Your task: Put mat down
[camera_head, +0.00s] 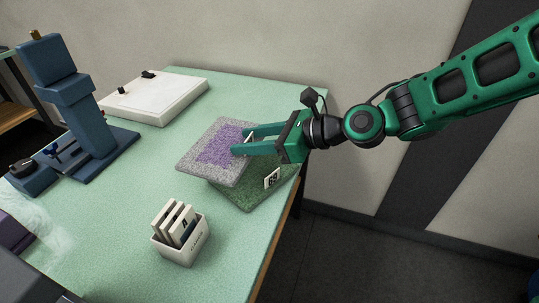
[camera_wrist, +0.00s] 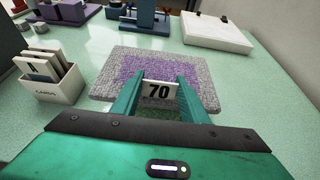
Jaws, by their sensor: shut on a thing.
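A grey mat with a purple middle (camera_head: 212,152) is held by my gripper (camera_head: 240,141) at its right side in the head view. In the wrist view the mat (camera_wrist: 113,75) lies ahead of the fingers, and a white tag marked 70 (camera_wrist: 159,91) is between them. My gripper is shut on this mat, seemingly by the tag. In the head view the mat overlaps a green mat (camera_head: 243,195) with its own white tag (camera_head: 272,179) on the table. The grey mat looks roughly level; I cannot tell whether it touches the green one.
The pale green table (camera_head: 120,220) carries a white box of upright cards (camera_head: 180,248) in front, a blue stand machine (camera_head: 90,130) at left and a white slab (camera_head: 155,97) at the back. The table's right edge is close to the green mat. Some table left of the mats is clear.

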